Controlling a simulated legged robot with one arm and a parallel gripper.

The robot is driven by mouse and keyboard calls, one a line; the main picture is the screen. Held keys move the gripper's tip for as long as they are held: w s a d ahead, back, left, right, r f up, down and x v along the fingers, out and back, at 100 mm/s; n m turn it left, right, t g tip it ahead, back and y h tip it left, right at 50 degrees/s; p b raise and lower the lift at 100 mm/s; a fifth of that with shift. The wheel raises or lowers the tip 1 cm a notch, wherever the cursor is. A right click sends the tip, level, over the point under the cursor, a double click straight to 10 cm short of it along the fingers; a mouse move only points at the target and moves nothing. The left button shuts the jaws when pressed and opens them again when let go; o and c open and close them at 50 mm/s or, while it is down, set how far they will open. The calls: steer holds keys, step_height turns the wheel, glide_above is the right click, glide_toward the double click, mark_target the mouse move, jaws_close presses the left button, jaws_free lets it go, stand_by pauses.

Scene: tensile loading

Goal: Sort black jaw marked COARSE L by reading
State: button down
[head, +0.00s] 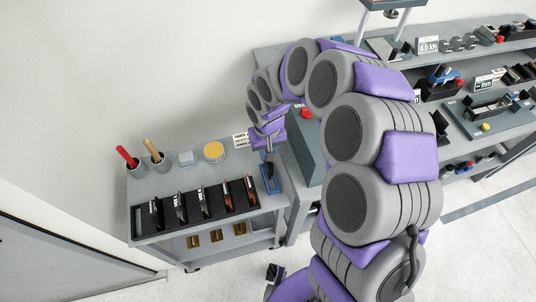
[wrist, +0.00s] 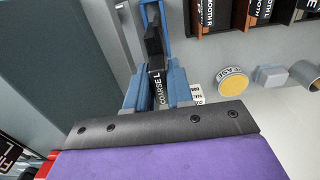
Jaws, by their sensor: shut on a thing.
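The black jaw (wrist: 158,84) shows in the wrist view with white lettering COARSE L along its side. My gripper (wrist: 157,72) is shut on it, with one blue-grey finger on each side. In the head view my gripper reaches down over the right end of the grey cart. The black jaw (head: 269,168) is small there, above or in a blue frame (head: 276,184); I cannot tell if it touches. A black rack (head: 137,222) to the left has several slots, with dark and brown-edged jaws standing in some. In the wrist view two rack jaws (wrist: 255,14) show SMOOTH R lettering.
Behind the rack stand two cups with red and wooden handles (head: 122,154), a pale block (head: 187,159) and a round yellow-topped tin (head: 214,151). A white label card (head: 240,141) is near my wrist. A grey-green block (head: 308,150) stands close on the right.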

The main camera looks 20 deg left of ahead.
steer(key=shift+f, duration=0.95)
steer(key=shift+d+r, duration=0.15)
steer(key=shift+d, duration=0.15)
steer(key=shift+a+f, duration=0.3)
steer(key=shift+f, duration=0.35)
steer(key=shift+d+f, duration=0.3)
steer(key=shift+f, duration=0.3)
steer(key=shift+d+f, duration=0.3)
steer(key=shift+f, duration=0.25)
steer(key=shift+a+f, duration=0.1)
steer(key=shift+f, duration=0.05)
steer(key=shift+a+f, duration=0.1)
steer(key=shift+a, duration=0.25)
steer(key=shift+d, duration=0.1)
